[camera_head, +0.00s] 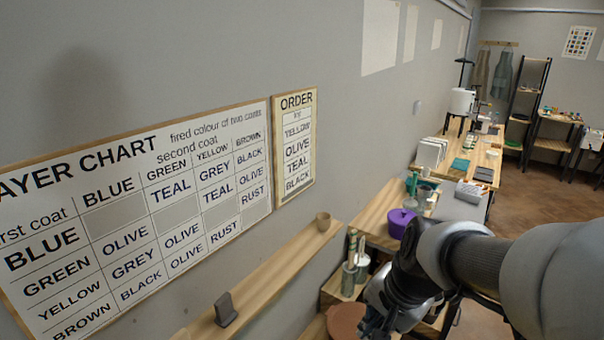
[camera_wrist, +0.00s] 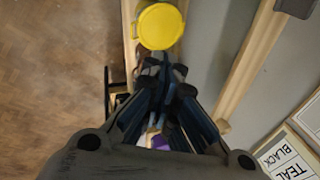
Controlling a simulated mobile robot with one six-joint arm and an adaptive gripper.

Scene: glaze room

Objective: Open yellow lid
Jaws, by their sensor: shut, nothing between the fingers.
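The yellow lid (camera_wrist: 160,27) is round and shows from above at the top of the wrist view, near the wooden shelf. What is under the lid is hidden, and I cannot make out the lid in the head view. My gripper (camera_wrist: 163,64) is shut and empty. Its dark fingertips point at the lid's lower edge in the picture; I cannot tell whether they touch it. In the head view my arm covers the lower right, and the fingertips are not clear there.
A purple pot (camera_head: 401,222) stands on the wooden bench behind my arm. A layer chart (camera_head: 140,215) and an order board (camera_head: 296,148) hang on the wall. Open floor (camera_wrist: 55,70) lies to the left in the wrist view.

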